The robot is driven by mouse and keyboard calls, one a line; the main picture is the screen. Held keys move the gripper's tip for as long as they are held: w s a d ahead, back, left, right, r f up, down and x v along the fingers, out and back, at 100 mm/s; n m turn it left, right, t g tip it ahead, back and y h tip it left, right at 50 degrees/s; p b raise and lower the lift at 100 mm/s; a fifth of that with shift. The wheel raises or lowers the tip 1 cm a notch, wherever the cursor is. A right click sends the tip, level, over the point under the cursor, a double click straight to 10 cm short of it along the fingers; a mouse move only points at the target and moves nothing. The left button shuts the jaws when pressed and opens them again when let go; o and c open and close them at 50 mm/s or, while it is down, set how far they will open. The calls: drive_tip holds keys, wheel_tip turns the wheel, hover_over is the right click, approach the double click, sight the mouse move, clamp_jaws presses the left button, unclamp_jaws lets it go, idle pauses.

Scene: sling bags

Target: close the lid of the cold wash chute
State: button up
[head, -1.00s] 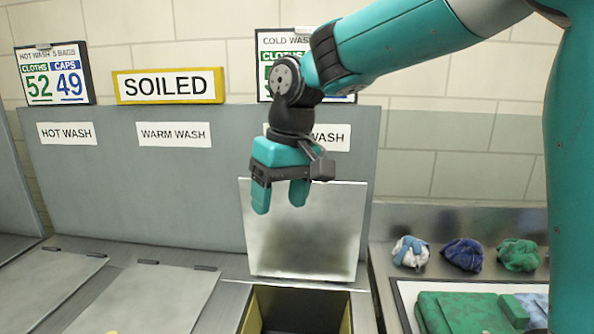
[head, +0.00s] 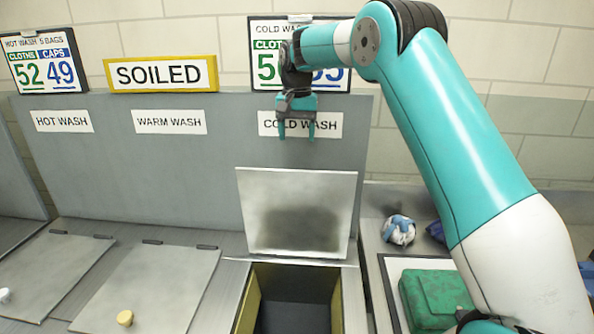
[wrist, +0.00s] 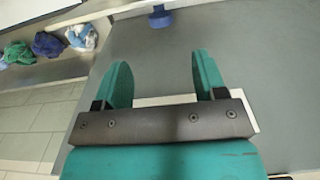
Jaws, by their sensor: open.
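The cold wash chute's lid (head: 297,212) is a grey metal plate with a dark smudge. It stands upright, open, at the back of its square opening (head: 295,300), which has yellow side walls. My gripper (head: 297,132) is open and empty, above the lid's top edge and in front of the COLD WASH label (head: 330,124). Its fingers point down. In the wrist view my gripper (wrist: 160,82) shows two teal fingers spread apart. A blue knob (wrist: 160,19) at the top of that view appears to sit on the lid's rear face, which the head view hides.
The warm wash lid (head: 150,285) and hot wash lid (head: 50,270) lie shut at left. The grey back panel (head: 225,160) rises behind the lid. Bundled cloths (head: 398,230) and a green bag (head: 435,297) lie on the right counter.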

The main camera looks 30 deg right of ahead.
sight(297, 173)
wheel_tip(297, 173, down, 11)
drive_tip(key=p, duration=0.3)
drive_tip(key=shift+f, duration=0.2)
clamp_jaws()
drive_tip(key=shift+s, duration=0.1)
